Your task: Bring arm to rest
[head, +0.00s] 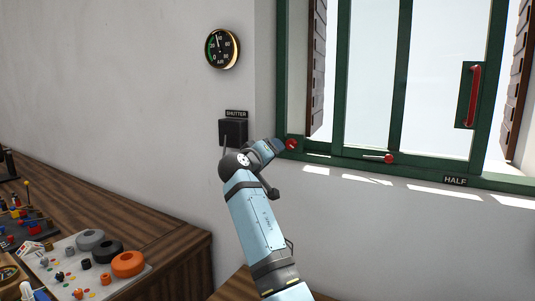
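One of my arms (255,222), light blue with dark joints, rises from the bottom of the head view, right of centre. I take it for my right arm. It bends at a dark joint in front of the wall, and its far end reaches toward the lower left corner of the green window frame (345,157). No gripper fingers can be made out there, and I cannot tell whether they are open or shut. My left gripper is not in view.
A black box (233,132) labelled SHUTTER and a round gauge (222,49) are on the wall. Red knobs (291,145) and (388,158) and a red handle (472,95) are on the window. Left, a wooden bench (165,225) bears a board (128,283) with rings.

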